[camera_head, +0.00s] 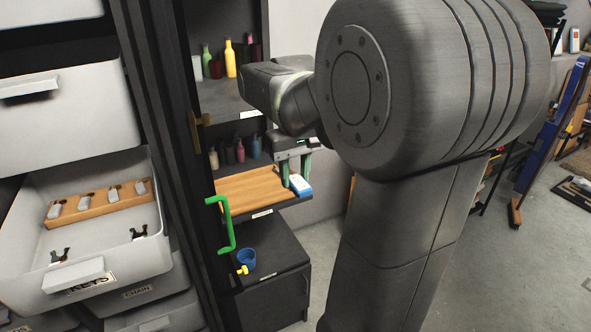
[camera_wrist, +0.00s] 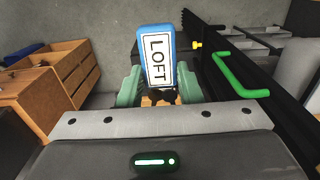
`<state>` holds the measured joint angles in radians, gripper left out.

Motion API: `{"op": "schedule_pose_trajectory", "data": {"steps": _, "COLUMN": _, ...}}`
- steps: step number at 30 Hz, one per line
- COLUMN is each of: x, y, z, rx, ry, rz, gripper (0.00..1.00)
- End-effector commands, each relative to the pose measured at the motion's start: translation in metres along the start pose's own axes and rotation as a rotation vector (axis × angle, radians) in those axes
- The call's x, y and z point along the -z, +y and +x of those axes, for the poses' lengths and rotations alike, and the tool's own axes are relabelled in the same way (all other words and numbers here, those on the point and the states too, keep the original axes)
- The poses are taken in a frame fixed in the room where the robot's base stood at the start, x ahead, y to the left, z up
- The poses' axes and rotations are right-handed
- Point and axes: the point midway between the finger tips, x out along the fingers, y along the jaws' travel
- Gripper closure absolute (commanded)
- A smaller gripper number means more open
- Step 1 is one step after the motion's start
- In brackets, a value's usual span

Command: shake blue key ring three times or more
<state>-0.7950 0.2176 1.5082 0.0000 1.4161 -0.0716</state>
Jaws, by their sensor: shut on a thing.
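The blue key ring (camera_wrist: 158,58) shows in the wrist view as a blue tag with a white label reading LOFT. A dark piece sits at its lower end. My gripper (camera_wrist: 159,84) is shut on it, with a green finger on each side. In the head view the blue key ring (camera_head: 300,187) hangs below my gripper (camera_head: 296,168), over or near the right end of the wooden shelf surface (camera_head: 247,186). I cannot tell whether the tag touches that surface. Part of the key ring is hidden between the fingers.
Shelves with several bottles (camera_head: 230,58) stand behind my gripper. An open drawer (camera_head: 110,265) labelled KEYS holds several tags. Floor at right is partly clear.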

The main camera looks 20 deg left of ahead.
Motion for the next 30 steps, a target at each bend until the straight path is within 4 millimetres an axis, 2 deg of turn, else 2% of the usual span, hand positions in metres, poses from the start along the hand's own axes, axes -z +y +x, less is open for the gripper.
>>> {"op": "schedule_pose_trajectory", "data": {"steps": 4, "x": -0.001, "y": 0.000, "z": 0.024, "rx": 0.000, "ry": -0.002, "rz": 0.001, "gripper": 0.91}}
{"op": "schedule_pose_trajectory", "data": {"steps": 18, "x": 0.000, "y": 0.001, "z": 0.084, "rx": 0.000, "ry": 0.001, "rz": 0.002, "gripper": 0.91}}
{"op": "schedule_pose_trajectory", "data": {"steps": 23, "x": 0.000, "y": 0.001, "z": 0.092, "rx": 0.000, "ry": 0.001, "rz": 0.002, "gripper": 0.91}}
{"op": "schedule_pose_trajectory", "data": {"steps": 30, "x": 0.000, "y": 0.001, "z": 0.091, "rx": 0.000, "ry": 0.001, "rz": 0.002, "gripper": 0.91}}
